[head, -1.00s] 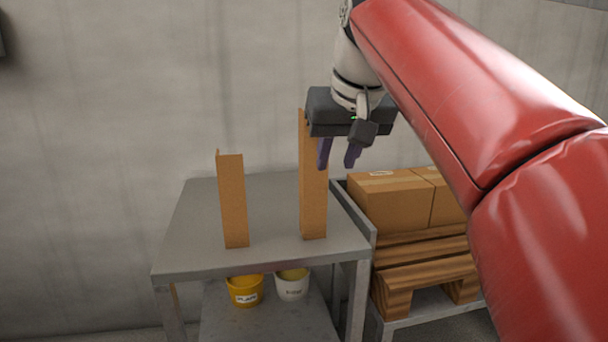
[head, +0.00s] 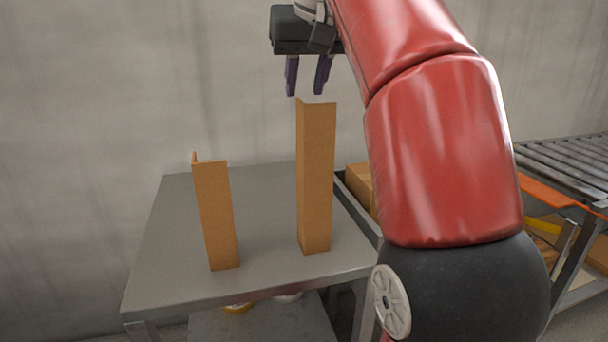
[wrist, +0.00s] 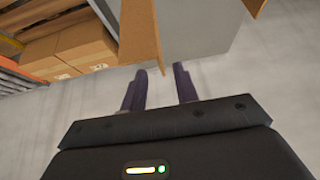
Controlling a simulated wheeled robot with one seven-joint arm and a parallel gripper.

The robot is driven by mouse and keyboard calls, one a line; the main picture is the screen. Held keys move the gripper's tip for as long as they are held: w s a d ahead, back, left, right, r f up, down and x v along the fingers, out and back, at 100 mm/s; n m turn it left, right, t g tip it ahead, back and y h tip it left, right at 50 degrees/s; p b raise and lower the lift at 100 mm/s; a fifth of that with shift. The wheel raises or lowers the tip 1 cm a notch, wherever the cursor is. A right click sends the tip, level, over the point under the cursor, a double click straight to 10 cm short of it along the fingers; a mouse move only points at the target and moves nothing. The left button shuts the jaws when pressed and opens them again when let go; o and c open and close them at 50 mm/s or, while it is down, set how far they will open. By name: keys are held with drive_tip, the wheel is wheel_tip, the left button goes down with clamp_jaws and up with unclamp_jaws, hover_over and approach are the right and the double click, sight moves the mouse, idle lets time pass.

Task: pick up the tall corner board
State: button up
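The tall corner board (head: 315,180) is brown cardboard and stands upright on the right part of the grey table (head: 265,205). A shorter corner board (head: 217,215) stands to its left, leaning slightly. My gripper (head: 306,92) is above the tall board's top end in the head view, fingers pointing down and apart, with nothing between them. In the wrist view my gripper (wrist: 160,78) is also open and empty. There the tall board (wrist: 140,35) shows just beyond the left finger, and part of the shorter board (wrist: 256,7) is at the top edge.
Cardboard boxes (head: 361,186) sit right of the table, partly hidden by my arm. A roller conveyor (head: 570,165) is at the far right. Tubs (head: 238,307) are on the lower shelf. A bare wall stands behind the table.

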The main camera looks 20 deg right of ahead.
sight(297, 131)
drive_tip(key=shift+b+x, duration=0.6)
drive_tip(key=shift+x, duration=3.35)
clamp_jaws()
